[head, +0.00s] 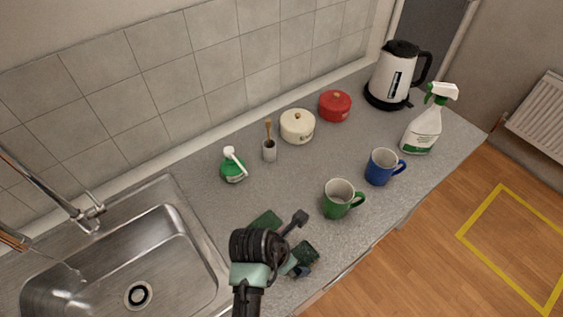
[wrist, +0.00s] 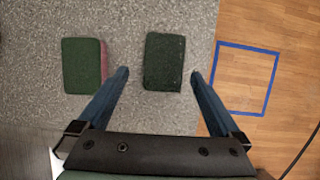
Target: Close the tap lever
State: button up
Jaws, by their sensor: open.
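The chrome tap stands behind the sink at the left of the head view. Its lever (head: 95,212) is a short metal handle at the base of the tall neck (head: 38,182). I cannot tell clearly whether water runs. My gripper (head: 298,243) is over the counter to the right of the sink, well apart from the lever. In the wrist view my gripper (wrist: 159,77) is open, with its blue fingers spread and nothing held. The tap is not in the wrist view.
Two dark green sponges, one left (wrist: 82,65) and one right (wrist: 164,62), lie below my gripper. The steel sink (head: 205,262) is to the left. A green bottle (head: 232,168), green mug (head: 338,200) and blue mug (head: 380,168) stand on the counter (head: 290,175).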

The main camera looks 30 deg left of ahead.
jog(key=v, duration=0.8)
